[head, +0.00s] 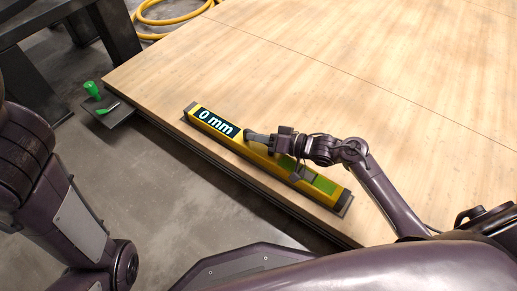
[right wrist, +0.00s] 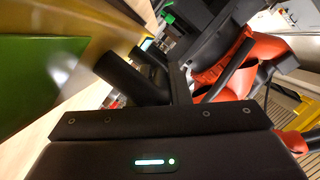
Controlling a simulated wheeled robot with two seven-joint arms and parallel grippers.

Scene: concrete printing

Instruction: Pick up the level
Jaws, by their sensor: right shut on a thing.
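The level (head: 235,141) is a long yellow bar with dark ends, a green panel and a display reading "0 mm". It lies along the near edge of the wooden table, slanting down to the right in the head view. My right gripper (head: 272,154) is shut on the level near its middle, one finger to each side. I cannot tell whether the level is clear of the tabletop. In the right wrist view the level (right wrist: 90,50) fills the upper left, beside a dark finger. My left arm shows at the left, but its gripper is out of frame.
The wooden table (head: 330,80) is bare beyond the level. A small dark shelf (head: 108,113) with green items (head: 92,89) is at the table's left corner. A yellow hose (head: 165,20) lies behind on the floor. Orange-and-black equipment (right wrist: 230,65) shows in the wrist view.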

